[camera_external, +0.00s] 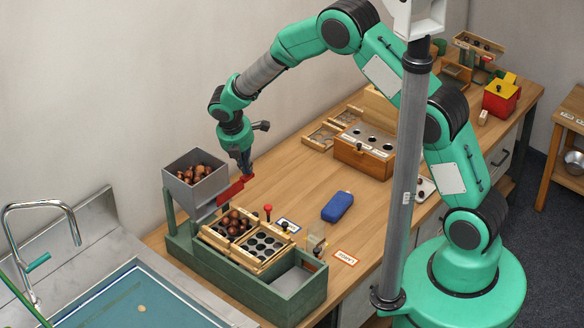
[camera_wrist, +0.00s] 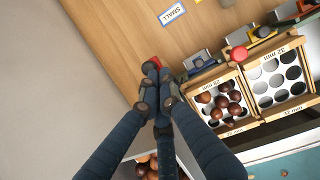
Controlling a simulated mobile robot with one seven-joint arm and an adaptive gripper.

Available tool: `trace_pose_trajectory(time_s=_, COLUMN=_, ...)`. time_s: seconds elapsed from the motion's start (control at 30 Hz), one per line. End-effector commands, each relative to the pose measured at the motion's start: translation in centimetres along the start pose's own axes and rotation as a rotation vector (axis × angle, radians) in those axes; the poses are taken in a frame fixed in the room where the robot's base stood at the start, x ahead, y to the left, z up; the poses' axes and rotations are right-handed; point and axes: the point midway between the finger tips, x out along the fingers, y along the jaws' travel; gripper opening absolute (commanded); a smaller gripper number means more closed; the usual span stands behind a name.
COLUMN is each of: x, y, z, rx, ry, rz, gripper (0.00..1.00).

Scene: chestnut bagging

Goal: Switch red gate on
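A red plate (camera_external: 230,192), which looks like the red gate, sits at the lower right of the grey hopper (camera_external: 182,190) and reaches up to a small red end by my gripper. My gripper (camera_external: 245,170) points down there, its fingertips at or right by that red end; contact is unclear. In the wrist view my gripper (camera_wrist: 156,72) has its fingertips close together, with only a bit of the red part (camera_wrist: 153,61) showing just past them. The fingers hide most of it. Chestnuts (camera_external: 196,174) lie in the hopper.
Below the hopper is a green stand with a wooden sorting tray (camera_external: 264,246); chestnuts lie in its left section. A red-knobbed lever (camera_external: 267,209) stands beside it. A blue case (camera_external: 337,206) and a wooden box (camera_external: 362,158) are on the table.

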Motion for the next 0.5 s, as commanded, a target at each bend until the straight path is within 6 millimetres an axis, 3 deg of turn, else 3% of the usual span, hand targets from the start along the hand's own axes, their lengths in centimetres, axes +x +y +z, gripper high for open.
trace_pose_trajectory(time_s=0.27, x=-0.3, y=-0.1, z=-0.7, rx=-0.002, ry=0.0, rz=-0.001, gripper=0.0)
trace_pose_trajectory(time_s=0.5, x=-1.7, y=0.0, z=-3.0, rx=-0.003, ry=0.0, rz=0.0, gripper=0.0)
